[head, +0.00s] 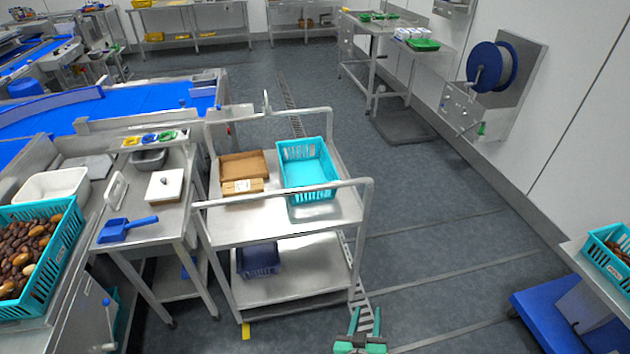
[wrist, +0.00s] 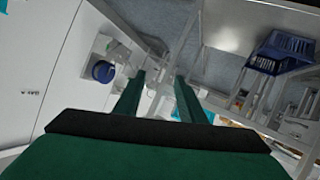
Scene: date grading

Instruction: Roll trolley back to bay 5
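The trolley (head: 285,232) is a two-shelf steel cart with raised tube handles, standing mid-floor in the head view. Its top shelf carries an empty turquoise crate (head: 308,168) and a brown cardboard tray with a small box (head: 243,172). A dark blue crate (head: 258,260) sits on its lower shelf and also shows in the wrist view (wrist: 280,52). My gripper (head: 367,322) has green fingers spread apart with nothing between them. It is in front of the trolley's near right corner, apart from the handle in the picture. I see no readable bay number.
A steel side table (head: 150,205) with a blue scoop stands close left of the trolley. A date-filled turquoise crate (head: 62,262) is at far left. A blue platform (head: 550,320) is at lower right. Floor (head: 440,240) right of the trolley is clear.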

